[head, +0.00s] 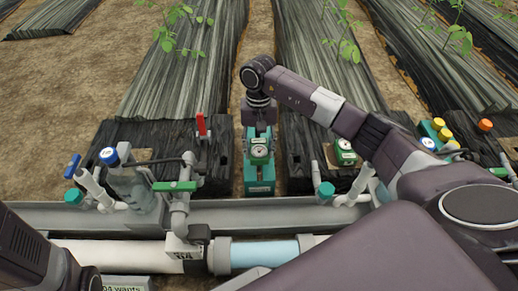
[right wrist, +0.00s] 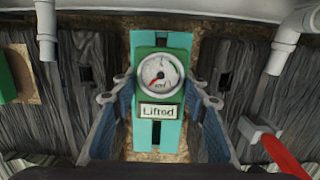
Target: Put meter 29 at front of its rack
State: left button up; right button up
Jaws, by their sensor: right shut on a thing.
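A green meter with a round white dial (head: 259,151) is at the teal rack (head: 260,187) in the middle of the head view. In the right wrist view the meter (right wrist: 160,84) carries a label that reads "Lifted"; I see no number 29 on it. The teal rack (right wrist: 142,137) shows behind and below it. My right gripper (right wrist: 160,101) has a finger on each side of the meter and is shut on it. I cannot tell whether the meter touches the rack. My left gripper is out of view; only part of my left arm shows at lower left.
Another green meter (head: 345,151) stands to the right. A red-handled valve (head: 202,126) is close on the left. A clear filter (head: 132,186) and a grey pipe with a green handle (head: 175,186) stand further left. A grey rail (head: 270,213) runs along the front.

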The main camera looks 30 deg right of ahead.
jog(key=shift+f, duration=0.25)
dwell(0.4)
jog(key=shift+f+b, duration=1.35)
jog(key=shift+f, duration=0.45)
jog(key=o, duration=1.3)
jog(key=shift+r, duration=0.1)
jog(key=shift+r+p, duration=3.05)
jog(key=shift+r, duration=0.9)
